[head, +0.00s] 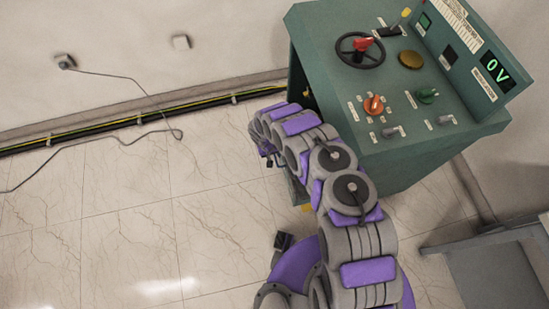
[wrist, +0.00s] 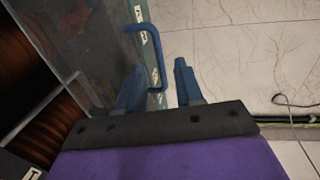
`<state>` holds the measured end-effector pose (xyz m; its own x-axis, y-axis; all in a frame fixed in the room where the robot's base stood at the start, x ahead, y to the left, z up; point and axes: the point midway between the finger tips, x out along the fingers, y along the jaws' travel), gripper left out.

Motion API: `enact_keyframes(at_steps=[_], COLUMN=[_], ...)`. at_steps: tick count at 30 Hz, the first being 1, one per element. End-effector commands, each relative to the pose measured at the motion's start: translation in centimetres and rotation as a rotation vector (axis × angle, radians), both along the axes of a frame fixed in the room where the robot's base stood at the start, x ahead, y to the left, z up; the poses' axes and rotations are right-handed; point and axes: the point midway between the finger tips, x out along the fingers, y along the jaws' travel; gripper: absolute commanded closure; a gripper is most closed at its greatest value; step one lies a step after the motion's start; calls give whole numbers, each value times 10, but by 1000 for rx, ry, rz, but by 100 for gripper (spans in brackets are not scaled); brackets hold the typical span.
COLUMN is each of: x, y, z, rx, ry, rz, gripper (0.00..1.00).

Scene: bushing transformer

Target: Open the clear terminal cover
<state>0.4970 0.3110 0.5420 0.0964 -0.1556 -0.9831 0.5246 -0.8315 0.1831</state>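The clear terminal cover (wrist: 85,45) fills the upper left of the wrist view, a see-through panel with a pale edge. A blue bar handle (wrist: 158,55) is by its right edge, beside a strip with white labels. My gripper (wrist: 160,66) is open, its two blue fingers spread apart. The handle's lower end reaches the space between the fingers, close to the left one. Whether they touch is unclear. In the head view my arm extends to the left side of the green cabinet (head: 420,150). The gripper and cover are hidden there.
The cabinet's top has a black wheel (head: 360,50), several knobs, and a display reading 0 V (head: 497,74). A cable bundle (head: 110,127) runs along the wall base. A thin loose cable (head: 160,107) lies left. The tiled floor (head: 90,220) is mostly clear. A grey table (head: 490,250) stands lower right.

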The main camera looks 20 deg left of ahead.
Motion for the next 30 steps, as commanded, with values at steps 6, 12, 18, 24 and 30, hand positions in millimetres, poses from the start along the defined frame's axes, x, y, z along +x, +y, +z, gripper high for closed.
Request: enact_keyframes(at_steps=[6, 12, 18, 24, 30], x=[2, 3, 3, 3, 3], y=[-4, -5, -5, -5, -5], z=[-23, -29, -30, -30, -30], rx=[2, 3, 2, 1, 1], ry=[0, -1, -1, 0, 0], rz=[0, 1, 1, 1, 1], gripper=[64, 64, 64, 79, 98])
